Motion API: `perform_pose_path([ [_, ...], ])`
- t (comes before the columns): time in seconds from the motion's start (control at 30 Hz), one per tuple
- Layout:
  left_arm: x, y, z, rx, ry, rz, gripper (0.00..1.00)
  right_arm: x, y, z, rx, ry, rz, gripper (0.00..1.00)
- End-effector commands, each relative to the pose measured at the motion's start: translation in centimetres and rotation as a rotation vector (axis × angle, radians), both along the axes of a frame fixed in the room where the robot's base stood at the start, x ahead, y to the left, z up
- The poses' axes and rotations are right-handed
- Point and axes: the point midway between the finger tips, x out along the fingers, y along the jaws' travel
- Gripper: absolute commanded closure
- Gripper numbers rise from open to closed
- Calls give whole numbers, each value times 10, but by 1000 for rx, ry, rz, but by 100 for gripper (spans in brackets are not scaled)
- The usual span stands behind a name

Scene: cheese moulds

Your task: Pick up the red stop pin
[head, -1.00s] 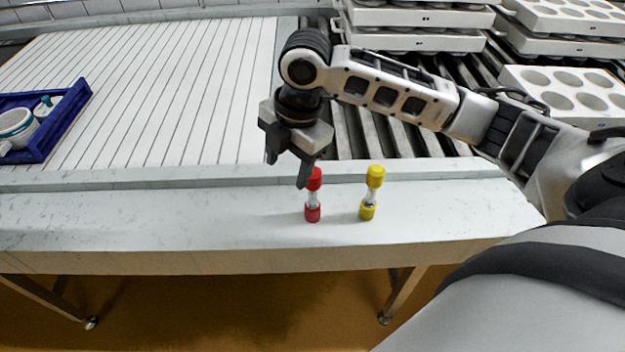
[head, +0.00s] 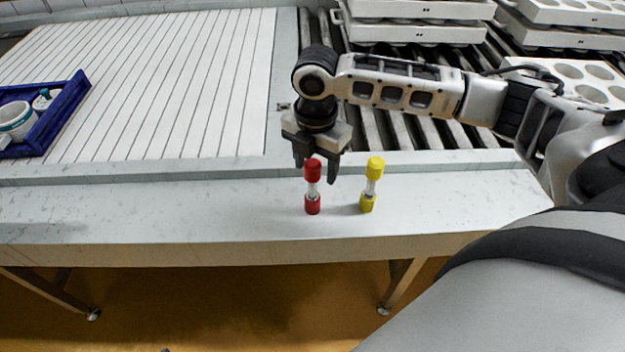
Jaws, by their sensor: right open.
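The red stop pin (head: 312,187) stands upright on the pale front ledge (head: 200,212). It has a red top, a lighter narrow middle and a red foot. My right gripper (head: 316,172) points down at the pin's top, with its fingers apart. One finger shows left of the pin's red top and the other to its right. The red top shows in front of the gripper, and I cannot tell whether they touch. My left gripper is not in view.
A yellow pin (head: 371,184) stands close to the right of the red one. A blue crate (head: 62,116) with white cups sits at the left on the slatted white surface (head: 165,95). White mould trays (head: 415,37) stand on rollers behind. The ledge's left part is clear.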

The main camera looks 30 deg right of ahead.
Motion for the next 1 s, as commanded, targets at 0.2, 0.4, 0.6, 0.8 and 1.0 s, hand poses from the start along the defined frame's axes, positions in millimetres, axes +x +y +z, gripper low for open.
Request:
perform_pose_path([
  [0.2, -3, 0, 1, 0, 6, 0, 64, 5, 3, -30, 1, 4, 1, 45],
  [0.4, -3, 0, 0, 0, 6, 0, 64, 5, 3, -49, 0, 1, 0, 45],
  [0.6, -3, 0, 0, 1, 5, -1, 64, 5, 3, -50, -1, 0, 1, 45],
  [0.8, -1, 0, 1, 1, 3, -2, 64, 5, 3, -50, -1, 0, 1, 92],
  [1.0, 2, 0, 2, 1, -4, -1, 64, 5, 3, -49, 0, -2, 1, 100],
])
